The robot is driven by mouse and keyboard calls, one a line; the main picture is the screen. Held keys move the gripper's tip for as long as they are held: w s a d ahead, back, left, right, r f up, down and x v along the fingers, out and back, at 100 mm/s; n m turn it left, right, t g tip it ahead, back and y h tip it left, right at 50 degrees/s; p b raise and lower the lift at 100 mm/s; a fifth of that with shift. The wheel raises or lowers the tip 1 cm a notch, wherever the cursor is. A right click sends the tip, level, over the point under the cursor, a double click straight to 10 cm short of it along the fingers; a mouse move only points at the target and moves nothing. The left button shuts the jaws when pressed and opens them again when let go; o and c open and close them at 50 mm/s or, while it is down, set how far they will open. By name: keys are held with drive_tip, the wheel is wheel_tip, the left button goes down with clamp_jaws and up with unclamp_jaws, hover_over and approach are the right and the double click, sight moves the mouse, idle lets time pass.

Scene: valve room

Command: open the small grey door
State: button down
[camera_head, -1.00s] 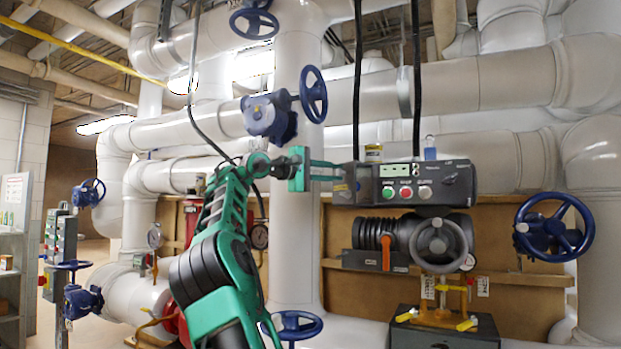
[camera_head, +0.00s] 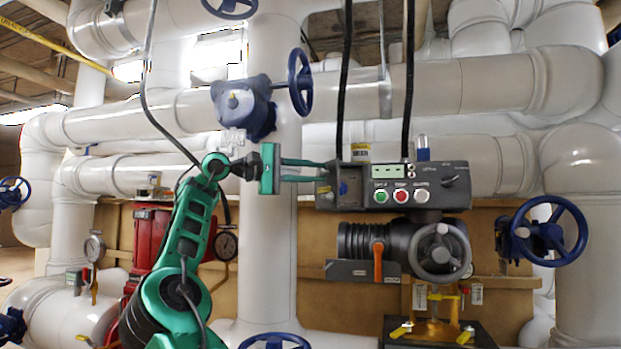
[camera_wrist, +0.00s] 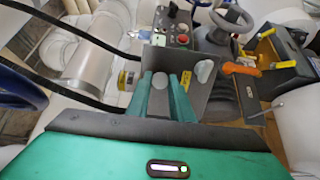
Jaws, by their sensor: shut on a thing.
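A grey control box (camera_head: 440,196) with a small display and green, red and white buttons hangs in the middle of the head view.
Below the box is a dark valve body with a grey handwheel (camera_head: 439,252) and an orange lever (camera_head: 378,260). A blue handwheel (camera_head: 549,230) stands to the right, a blue valve (camera_head: 243,105) above my arm. Black cables (camera_head: 344,80) hang down to the box. Large white pipes surround it.

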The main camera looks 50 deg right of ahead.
drive_tip(key=shift+w+a+f, duration=0.15)
drive_tip(key=shift+w+a, duration=0.1)
drive_tip(key=c, duration=1.6)
unclamp_jaws()
drive_tip(key=shift+a, duration=0.1)
drive_tip(key=shift+w+a, duration=0.15)
drive_tip(key=shift+a, duration=0.15)
drive_tip(key=shift+v, duration=3.5)
drive_tip(key=shift+w+d, duration=0.1)
